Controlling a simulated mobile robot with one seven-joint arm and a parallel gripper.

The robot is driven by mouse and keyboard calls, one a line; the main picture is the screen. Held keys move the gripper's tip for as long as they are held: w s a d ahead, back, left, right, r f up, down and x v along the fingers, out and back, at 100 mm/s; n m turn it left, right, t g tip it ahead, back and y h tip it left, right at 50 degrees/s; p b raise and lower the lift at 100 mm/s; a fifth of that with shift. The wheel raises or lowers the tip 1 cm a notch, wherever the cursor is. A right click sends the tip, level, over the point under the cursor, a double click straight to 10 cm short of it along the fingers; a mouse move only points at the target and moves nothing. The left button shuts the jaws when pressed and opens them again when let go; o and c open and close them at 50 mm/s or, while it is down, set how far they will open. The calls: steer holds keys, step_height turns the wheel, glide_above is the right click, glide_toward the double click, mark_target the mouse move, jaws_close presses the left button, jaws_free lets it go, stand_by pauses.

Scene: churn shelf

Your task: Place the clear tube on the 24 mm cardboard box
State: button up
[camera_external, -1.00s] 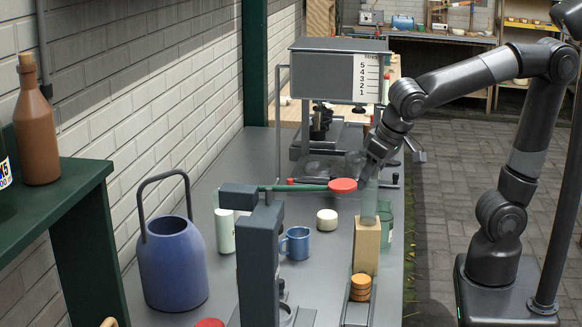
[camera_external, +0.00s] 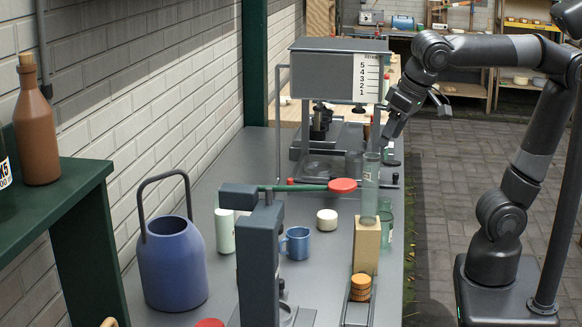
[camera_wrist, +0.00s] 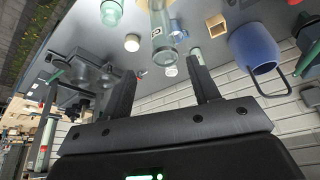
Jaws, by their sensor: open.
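The clear tube (camera_external: 370,185) stands upright on top of the tan cardboard box (camera_external: 366,245) in the external view. The tube also shows in the wrist view (camera_wrist: 163,35), beyond my fingertips. My gripper (camera_external: 391,132) is open and empty, above and slightly right of the tube's top, apart from it. In the wrist view my gripper's two fingers (camera_wrist: 163,75) are spread with nothing between them. The box is mostly hidden behind the tube in the wrist view.
A green glass (camera_external: 385,222) stands just right of the box. Stacked orange discs (camera_external: 361,287) sit in front. A blue mug (camera_external: 296,243), a white jar (camera_external: 327,219) and a blue pot (camera_external: 172,262) stand left. A grey press-like machine (camera_external: 335,72) stands behind.

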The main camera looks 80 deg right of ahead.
steer(key=s+d+f+n+t+y, duration=0.1)
steer(key=s+d+f+n, duration=0.3)
steer(key=d+f, duration=0.7)
steer(key=s+f, duration=0.1)
steer(key=s, duration=0.1)
steer(key=shift+s+d+f+y, duration=0.3)
steer(key=shift+s+d+y, duration=0.05)
steer(key=shift+y, duration=0.05)
